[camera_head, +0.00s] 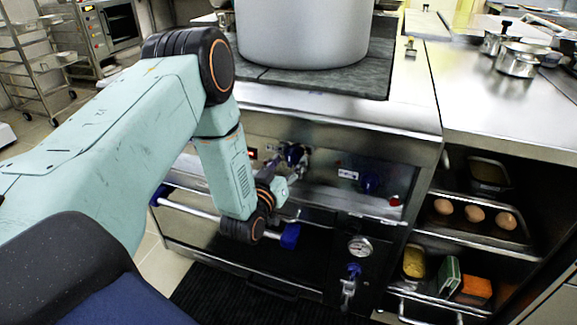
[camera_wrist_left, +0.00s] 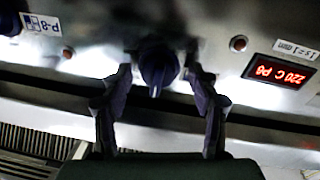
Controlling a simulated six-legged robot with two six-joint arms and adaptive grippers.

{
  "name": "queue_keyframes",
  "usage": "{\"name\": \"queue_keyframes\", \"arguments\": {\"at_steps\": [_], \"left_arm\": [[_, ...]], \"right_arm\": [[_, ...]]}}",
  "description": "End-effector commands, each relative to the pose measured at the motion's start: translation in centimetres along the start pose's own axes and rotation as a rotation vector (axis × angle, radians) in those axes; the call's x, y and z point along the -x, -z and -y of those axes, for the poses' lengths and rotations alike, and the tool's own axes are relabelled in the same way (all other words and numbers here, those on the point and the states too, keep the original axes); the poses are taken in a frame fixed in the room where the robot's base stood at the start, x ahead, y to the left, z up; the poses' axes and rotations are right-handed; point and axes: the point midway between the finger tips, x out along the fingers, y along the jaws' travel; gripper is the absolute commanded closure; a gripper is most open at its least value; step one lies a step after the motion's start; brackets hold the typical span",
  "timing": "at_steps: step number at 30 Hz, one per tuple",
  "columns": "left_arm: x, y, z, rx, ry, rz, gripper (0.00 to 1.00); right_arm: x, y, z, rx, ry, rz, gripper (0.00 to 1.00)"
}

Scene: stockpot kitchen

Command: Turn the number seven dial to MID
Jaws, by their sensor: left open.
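A dark blue dial (camera_head: 293,153) sits on the steel front panel, between a red display and a second blue dial to the right. In the left wrist view the same dial (camera_wrist_left: 158,68) is between my gripper's two fingers, with its ridge pointing down in the picture. No number seven or MID mark can be read on it. My left gripper (camera_head: 297,165) is at this dial and open. In the left wrist view, the left gripper's fingers (camera_wrist_left: 160,80) stand either side of the dial with gaps visible. My right gripper is not in view.
The red display (camera_wrist_left: 283,71) appears upside down; a P-8 label (camera_wrist_left: 41,24) lies opposite. The second blue dial (camera_head: 370,183) and a red button (camera_head: 395,201) are to the right. A handrail (camera_head: 200,209) runs below; a large pot (camera_head: 303,35) stands above.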

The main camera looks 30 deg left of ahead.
Motion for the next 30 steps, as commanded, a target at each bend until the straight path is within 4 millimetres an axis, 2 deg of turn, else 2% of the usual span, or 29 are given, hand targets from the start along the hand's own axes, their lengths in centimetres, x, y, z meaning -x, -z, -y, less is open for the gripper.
{"name": "queue_keyframes", "arguments": {"at_steps": [5, 24, 30], "left_arm": [[-0.04, 0.01, -0.18, 0.000, -0.001, 0.000, 0.40], [-0.03, -0.03, -0.24, 0.000, 0.000, 0.000, 0.94], [-0.02, 0.00, -0.24, -0.012, 0.001, 0.002, 0.94]], "right_arm": [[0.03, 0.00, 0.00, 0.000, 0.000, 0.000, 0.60], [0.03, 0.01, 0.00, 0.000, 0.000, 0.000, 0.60], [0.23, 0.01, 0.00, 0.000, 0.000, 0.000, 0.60]]}}
